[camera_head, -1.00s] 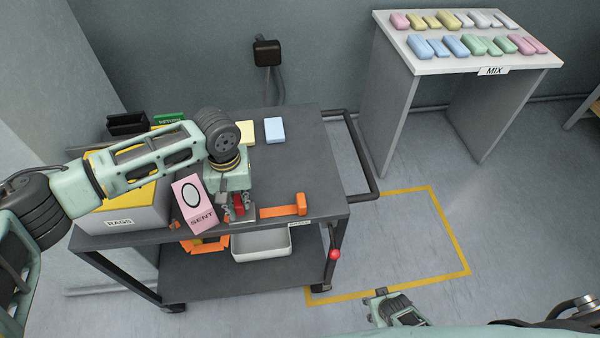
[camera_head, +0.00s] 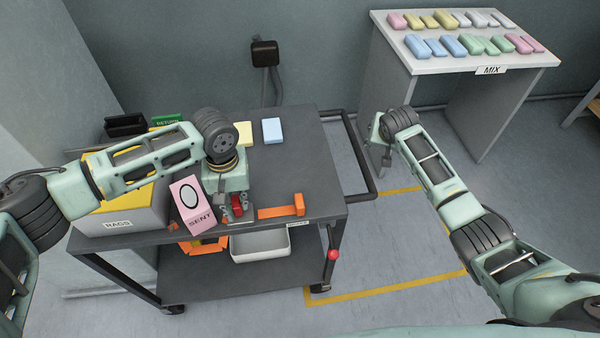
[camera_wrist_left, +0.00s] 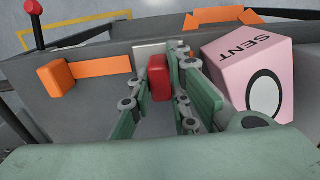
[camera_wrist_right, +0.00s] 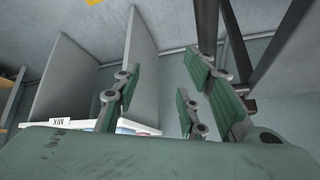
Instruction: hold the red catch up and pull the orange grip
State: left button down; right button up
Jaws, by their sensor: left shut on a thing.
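The red catch (camera_head: 238,203) sits at the front edge of the cart top. My left gripper (camera_head: 232,210) is over it from above, shut on it; the left wrist view shows the red catch (camera_wrist_left: 159,78) between the fingers. The orange grip (camera_head: 299,204) is the block at the right end of a flat orange bar, just right of the catch. It also shows in the left wrist view (camera_wrist_left: 55,78). My right gripper (camera_head: 386,158) is open and empty, out beyond the cart's right side, apart from the grip.
A pink SENT box (camera_head: 191,203) stands tilted beside my left gripper. The RAGS box (camera_head: 115,216) is at the cart's left. The cart's dark handle (camera_head: 368,160) lies between its top and my right gripper. A white tray (camera_head: 262,247) is on the lower shelf.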

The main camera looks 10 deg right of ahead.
pick_arm(q)
jog(key=shift+w, duration=0.1)
pick_arm(e)
jog(key=a+r+g+y, duration=0.15)
jog(key=a+r, duration=0.25)
jog(key=a, duration=0.6)
notch_tip(320, 180, up, 7)
jog(key=n+g, duration=0.5)
send_over(299, 200)
jog(key=shift+f+y, duration=0.35)
jog(key=shift+f, duration=0.2)
notch_tip(299, 200, down, 11)
jog(key=shift+f, duration=0.1)
jog(key=shift+c, duration=0.3)
